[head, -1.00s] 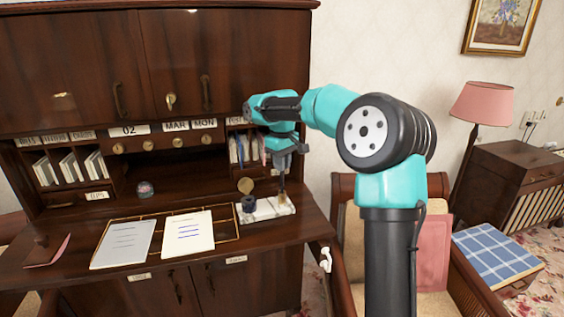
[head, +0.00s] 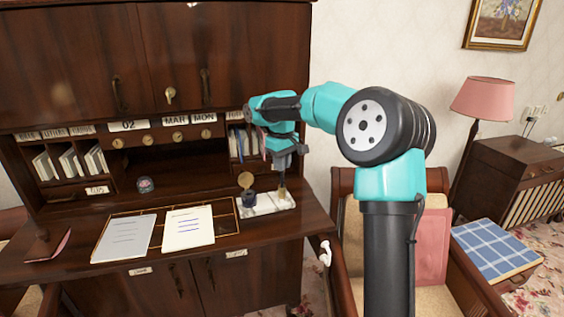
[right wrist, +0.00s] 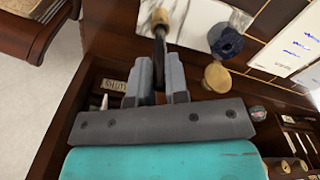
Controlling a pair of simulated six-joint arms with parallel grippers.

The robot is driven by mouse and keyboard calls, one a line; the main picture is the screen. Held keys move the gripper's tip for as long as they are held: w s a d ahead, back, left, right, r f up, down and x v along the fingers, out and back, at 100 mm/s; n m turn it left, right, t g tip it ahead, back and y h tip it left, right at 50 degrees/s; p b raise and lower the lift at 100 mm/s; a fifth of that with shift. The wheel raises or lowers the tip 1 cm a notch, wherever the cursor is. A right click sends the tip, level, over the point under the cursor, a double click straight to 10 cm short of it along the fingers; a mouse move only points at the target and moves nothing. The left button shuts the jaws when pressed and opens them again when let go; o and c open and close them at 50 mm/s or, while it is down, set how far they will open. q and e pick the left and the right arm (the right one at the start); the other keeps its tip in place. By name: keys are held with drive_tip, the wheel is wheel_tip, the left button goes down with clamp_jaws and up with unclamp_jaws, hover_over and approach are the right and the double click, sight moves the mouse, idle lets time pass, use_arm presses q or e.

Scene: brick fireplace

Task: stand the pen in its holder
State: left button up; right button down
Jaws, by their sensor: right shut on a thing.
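My right gripper (head: 283,165) points down over the right part of the desk set. It is shut on the dark pen (head: 282,181), which hangs nearly upright below the fingers. In the right wrist view the pen (right wrist: 159,62) runs from between the fingertips (right wrist: 160,92) to the brass holder (right wrist: 161,19). The holder (head: 283,194) stands on a white marble base (head: 262,206). The pen's lower end meets the holder's mouth; how deep it sits inside cannot be told. My left gripper is not in view.
A dark inkwell (head: 249,198) with a raised round brass lid (head: 245,180) stands left of the holder on the base. Papers (head: 188,228) lie on the desk to the left. The cabinet's pigeonholes (head: 240,140) rise close behind the gripper.

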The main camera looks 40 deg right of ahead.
drive_tip(key=shift+f, duration=0.6)
drive_tip(key=c, duration=1.1)
unclamp_jaws()
drive_tip(key=shift+o, duration=0.2)
wheel_tip(320, 180, up, 17)
drive_tip(key=shift+r, duration=0.2)
drive_tip(key=shift+f, duration=0.1)
